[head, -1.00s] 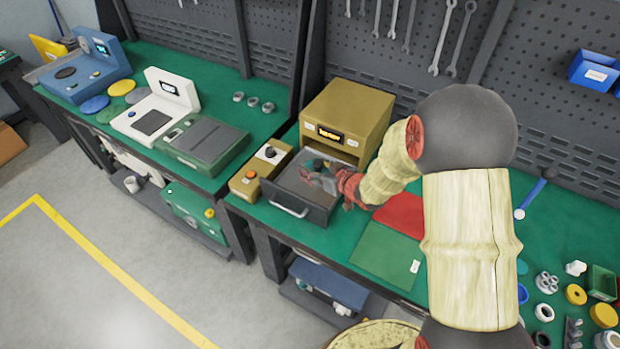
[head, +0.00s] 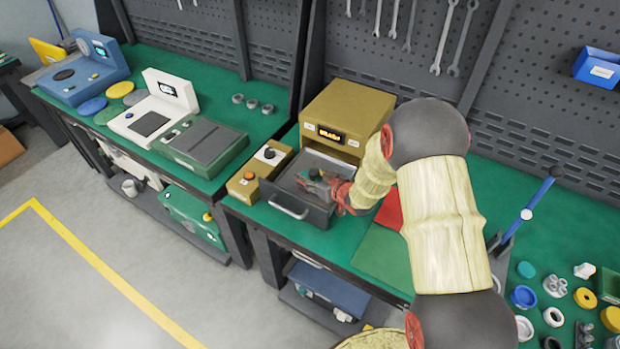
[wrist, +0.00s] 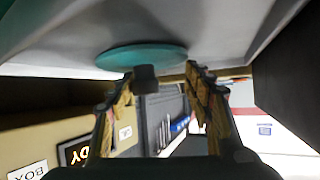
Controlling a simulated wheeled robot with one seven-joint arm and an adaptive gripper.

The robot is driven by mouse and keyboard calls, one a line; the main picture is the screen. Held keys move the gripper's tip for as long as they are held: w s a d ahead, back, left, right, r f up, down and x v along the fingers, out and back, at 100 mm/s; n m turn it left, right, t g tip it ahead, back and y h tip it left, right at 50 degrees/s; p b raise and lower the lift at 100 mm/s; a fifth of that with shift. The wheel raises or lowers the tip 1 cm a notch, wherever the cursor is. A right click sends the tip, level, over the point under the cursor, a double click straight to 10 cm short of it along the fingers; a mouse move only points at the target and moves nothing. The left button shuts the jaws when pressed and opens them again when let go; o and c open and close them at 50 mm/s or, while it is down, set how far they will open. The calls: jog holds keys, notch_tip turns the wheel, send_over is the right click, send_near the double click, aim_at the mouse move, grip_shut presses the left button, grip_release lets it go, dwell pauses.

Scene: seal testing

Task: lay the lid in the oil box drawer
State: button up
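The oil box (head: 345,112) is a brass-coloured case with a small lit display. Its grey drawer (head: 318,213) is pulled open at the front. The lid is a teal disc with a dark knob (wrist: 145,78). In the wrist view the lid (wrist: 140,54) lies against the drawer's grey inner surface (wrist: 225,35). My gripper (wrist: 162,72) has its fingers apart, with the knob between their tips, nearer the left finger, and a gap on the right. In the head view my gripper (head: 322,180) is low in the drawer and covers most of the lid.
A small brass control box (head: 243,186) with an orange button stands left of the drawer. Red (head: 390,210) and green (head: 383,255) mats lie to the right. A blue-handled lever (head: 535,195) and several small parts are farther right. The oil box's front stands close behind my gripper.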

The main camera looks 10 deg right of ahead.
jog(key=o, duration=0.4)
jog(key=shift+o, duration=0.2)
jog(key=shift+s, duration=0.15)
jog(key=p+v, duration=0.3)
jog(key=v, duration=0.8)
jog(key=shift+s+d+r, duration=0.15)
jog(key=shift+d+r, duration=0.15)
jog(key=shift+r, duration=0.2)
jog(key=s+d+r+m+g+h, duration=0.1)
jog(key=s+d+r+h, duration=0.15)
jog(key=r, duration=0.55)
jog(key=s+d+r+m+g+h, duration=0.1)
jog(key=s+d+r+h, duration=0.15)
jog(key=r, duration=0.65)
jog(key=s+a+r+g, duration=0.1)
jog(key=s+a+r, duration=0.1)
jog(key=s, duration=0.6)
jog(key=s+a+r+m+g, duration=0.1)
jog(key=s+a+r, duration=0.2)
jog(key=s, duration=0.5)
jog(key=s+a+r+g, duration=0.2)
jog(key=s+a, duration=0.1)
jog(key=s, duration=0.5)
jog(key=shift+s+a+r+m+y, duration=0.2)
jog(key=shift+r+m+y, duration=0.1)
jog(key=shift+r+y, duration=0.1)
